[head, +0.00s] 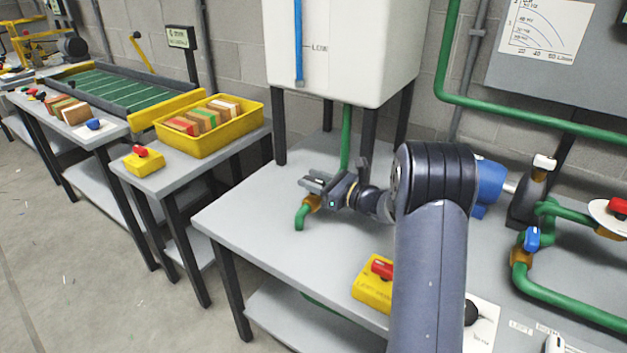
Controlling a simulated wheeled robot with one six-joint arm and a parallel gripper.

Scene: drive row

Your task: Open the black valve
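Under the white tank (352,50), a brass valve body (312,203) sits on a green pipe with a bent green spout (301,217). My gripper (316,187) is right at this valve, with its fingers pointing left over the brass body. The fingers cover the place of the valve's handle, so I cannot make out a black handle or how it is turned. The fingers are small and dark here, and I cannot tell whether they are open, shut or touching the handle.
A yellow box with a red switch (374,284) stands at the bench front, partly behind my arm. Blue (532,239) and red (618,206) valve handles sit on green pipes at right. A yellow crate (210,126) is on the left table. The bench's front left is clear.

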